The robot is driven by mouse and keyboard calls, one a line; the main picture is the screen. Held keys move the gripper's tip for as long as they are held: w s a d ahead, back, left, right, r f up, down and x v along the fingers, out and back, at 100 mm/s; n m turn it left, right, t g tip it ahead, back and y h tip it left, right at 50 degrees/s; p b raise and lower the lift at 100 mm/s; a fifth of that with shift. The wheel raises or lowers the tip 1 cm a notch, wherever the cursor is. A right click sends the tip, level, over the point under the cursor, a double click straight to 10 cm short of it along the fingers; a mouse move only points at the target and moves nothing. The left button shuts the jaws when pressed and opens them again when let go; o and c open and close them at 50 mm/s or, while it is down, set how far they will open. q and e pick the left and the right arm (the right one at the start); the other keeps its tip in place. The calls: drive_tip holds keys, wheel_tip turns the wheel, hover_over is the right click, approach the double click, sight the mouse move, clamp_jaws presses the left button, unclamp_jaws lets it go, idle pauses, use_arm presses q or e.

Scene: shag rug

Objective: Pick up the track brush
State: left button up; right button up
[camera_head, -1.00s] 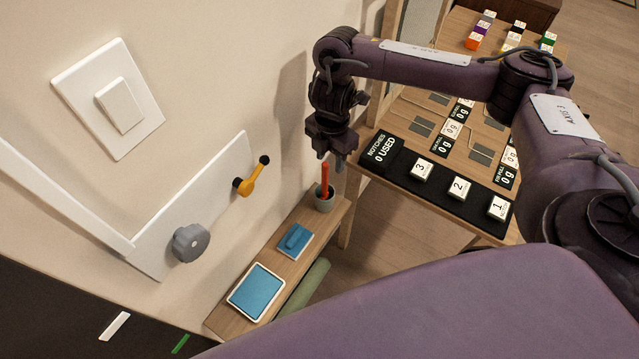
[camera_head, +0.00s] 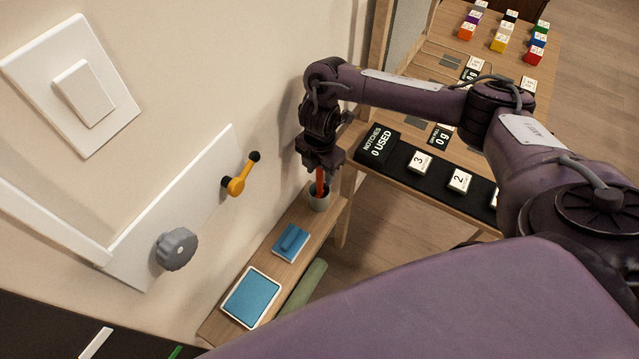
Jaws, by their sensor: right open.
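A red stick-like handle (camera_head: 321,184) stands upright in a small grey cup (camera_head: 319,202) at the far end of a narrow wooden shelf (camera_head: 268,257). It may be the track brush; its lower end is hidden in the cup. My right gripper (camera_head: 322,170) is open and points down at the top of the red handle, with its fingers beside or just above it. I cannot tell whether they touch. A blue block with a raised grip (camera_head: 290,242) lies on the shelf nearer to me. My left gripper is not in view.
A blue pad with a white rim (camera_head: 250,297) lies at the shelf's near end. The wall beside it carries a grey knob (camera_head: 176,249), a yellow lever (camera_head: 239,181) and a white switch (camera_head: 84,93). A table with numbered blocks (camera_head: 459,181) stands at the right.

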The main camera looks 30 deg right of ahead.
drive_tip(key=c, duration=0.9)
clamp_jaws()
drive_tip(key=shift+r, duration=0.1)
